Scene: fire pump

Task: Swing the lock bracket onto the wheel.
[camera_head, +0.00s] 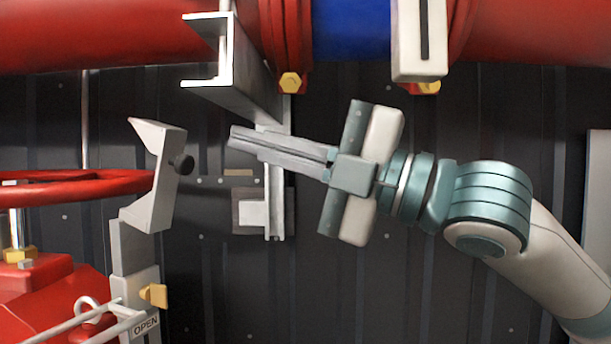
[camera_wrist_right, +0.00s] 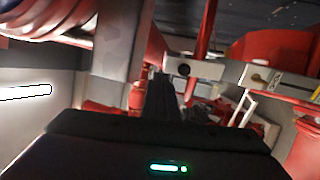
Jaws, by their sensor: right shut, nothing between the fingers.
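The red wheel (camera_head: 85,187) lies level at the left edge of the head view, cut off by the frame. The pale grey lock bracket (camera_head: 150,200) stands upright at its right side, with a black knob (camera_head: 182,164) facing right. The wheel's rim ends at the bracket's edge in the picture; I cannot tell whether they touch. My right gripper (camera_head: 232,137) is shut and empty, pointing left, to the right of the knob and slightly higher, apart from it. In the right wrist view, the bracket (camera_wrist_right: 208,70) and knob (camera_wrist_right: 184,70) show beyond the dark fingers (camera_wrist_right: 160,95). My left gripper is not in view.
A grey steel beam (camera_head: 240,75) hangs above my right gripper, close to the fingers. A red pipe (camera_head: 110,35) runs across the top. An OPEN plate (camera_head: 146,325) and yellow tab (camera_head: 154,295) sit below the bracket. Dark ribbed wall (camera_head: 400,290) stands behind.

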